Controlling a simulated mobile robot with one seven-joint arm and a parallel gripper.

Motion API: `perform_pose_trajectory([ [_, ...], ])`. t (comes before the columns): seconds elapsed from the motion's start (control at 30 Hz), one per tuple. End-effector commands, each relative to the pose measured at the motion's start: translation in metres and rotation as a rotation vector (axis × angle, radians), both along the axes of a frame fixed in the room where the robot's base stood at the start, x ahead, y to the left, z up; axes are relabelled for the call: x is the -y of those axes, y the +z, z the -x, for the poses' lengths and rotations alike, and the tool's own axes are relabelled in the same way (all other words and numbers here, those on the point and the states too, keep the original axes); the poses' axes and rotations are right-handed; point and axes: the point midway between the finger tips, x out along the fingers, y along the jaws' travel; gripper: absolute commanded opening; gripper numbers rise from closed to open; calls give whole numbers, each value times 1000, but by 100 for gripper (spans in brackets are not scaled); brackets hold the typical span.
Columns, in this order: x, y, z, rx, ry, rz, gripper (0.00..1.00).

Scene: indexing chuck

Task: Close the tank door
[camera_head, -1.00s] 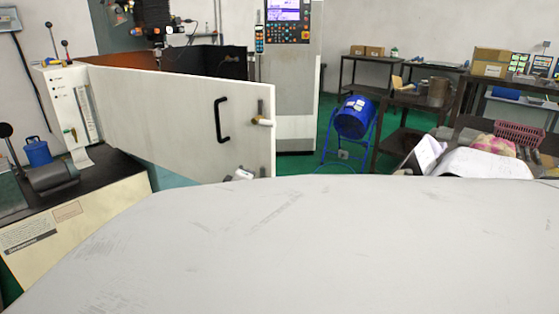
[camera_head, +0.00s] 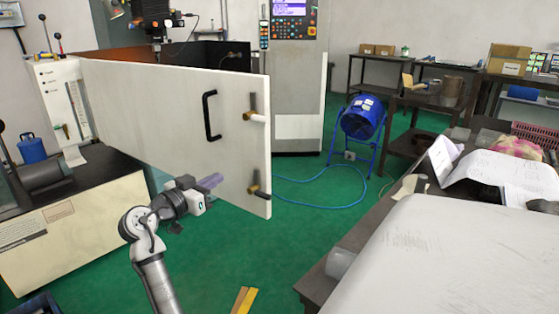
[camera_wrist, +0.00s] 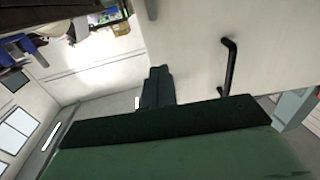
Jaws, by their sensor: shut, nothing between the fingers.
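The tank door (camera_head: 170,110) is a wide white panel standing open, swung out from the machine on the left toward the middle of the head view. It has a black handle (camera_head: 211,117) and two latch levers, an upper one (camera_head: 255,115) and a lower one (camera_head: 257,189), near its free edge. My gripper (camera_head: 216,181) is shut and empty, in front of the door's lower part, below the handle. I cannot tell whether it touches the panel. In the wrist view, the fingers (camera_wrist: 158,84) point toward the door (camera_wrist: 195,40), with the handle (camera_wrist: 229,66) to their right.
A black-topped cabinet (camera_head: 80,225) stands left.

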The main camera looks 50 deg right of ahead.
Motion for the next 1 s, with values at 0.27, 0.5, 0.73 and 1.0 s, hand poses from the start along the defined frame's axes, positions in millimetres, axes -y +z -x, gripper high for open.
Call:
perform_pose_trajectory([
  [0.27, 20, 3, -2, 17, -3, 1, 0],
  [0.5, 72, 4, -3, 14, -3, 2, 0],
  [0.73, 114, 4, -5, 14, -1, 1, 0],
  [1.0, 135, 0, -6, 16, 2, 2, 0],
])
